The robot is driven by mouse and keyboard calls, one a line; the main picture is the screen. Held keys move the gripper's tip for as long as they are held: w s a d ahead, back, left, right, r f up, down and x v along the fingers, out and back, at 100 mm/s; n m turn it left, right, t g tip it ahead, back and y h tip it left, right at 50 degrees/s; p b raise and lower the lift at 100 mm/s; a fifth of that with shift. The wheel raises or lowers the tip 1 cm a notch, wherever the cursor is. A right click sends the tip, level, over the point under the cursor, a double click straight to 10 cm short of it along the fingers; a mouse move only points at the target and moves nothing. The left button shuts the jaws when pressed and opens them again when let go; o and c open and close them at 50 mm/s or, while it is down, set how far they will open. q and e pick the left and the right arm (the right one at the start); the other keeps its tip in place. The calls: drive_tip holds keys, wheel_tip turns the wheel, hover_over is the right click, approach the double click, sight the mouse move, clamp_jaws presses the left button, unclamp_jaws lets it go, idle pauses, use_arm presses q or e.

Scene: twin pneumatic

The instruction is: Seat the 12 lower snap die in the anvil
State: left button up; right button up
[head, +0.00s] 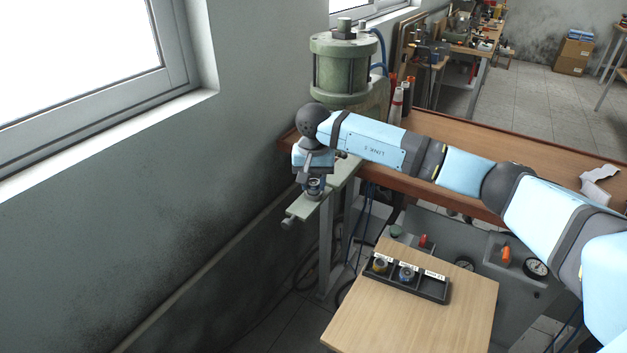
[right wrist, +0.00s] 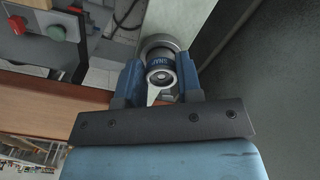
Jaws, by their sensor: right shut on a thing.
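My right gripper (head: 314,180) is at the green press, over its narrow lower arm. In the right wrist view the gripper (right wrist: 160,80) is shut on a small round metal die with a blue band, the snap die (right wrist: 160,73). The die is right at a round metal ring, the anvil (right wrist: 158,42), on the pale arm. Whether the die sits fully down in the anvil I cannot tell. In the head view the anvil (head: 313,194) shows just below the fingers. My left gripper is not in view.
A black tray (head: 433,290) with labelled compartments and two round dies stands on a small wooden table (head: 400,325). The press cylinder (head: 343,67) rises behind my right wrist. A wall (head: 180,190) is close on the left. A grey control box (head: 480,250) has gauges and buttons.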

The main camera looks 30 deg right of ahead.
sight(313, 185)
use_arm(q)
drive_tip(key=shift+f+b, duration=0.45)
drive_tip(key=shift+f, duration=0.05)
use_arm(e)
drive_tip(key=shift+f, duration=0.7)
drive_tip(key=o, duration=1.1)
drive_tip(key=shift+r, duration=0.1)
drive_tip(key=shift+r, duration=0.1)
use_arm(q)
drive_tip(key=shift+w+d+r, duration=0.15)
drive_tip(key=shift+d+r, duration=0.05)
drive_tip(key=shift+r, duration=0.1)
use_arm(e)
wheel_tip(313, 185, up, 14)
drive_tip(key=shift+f, duration=0.2)
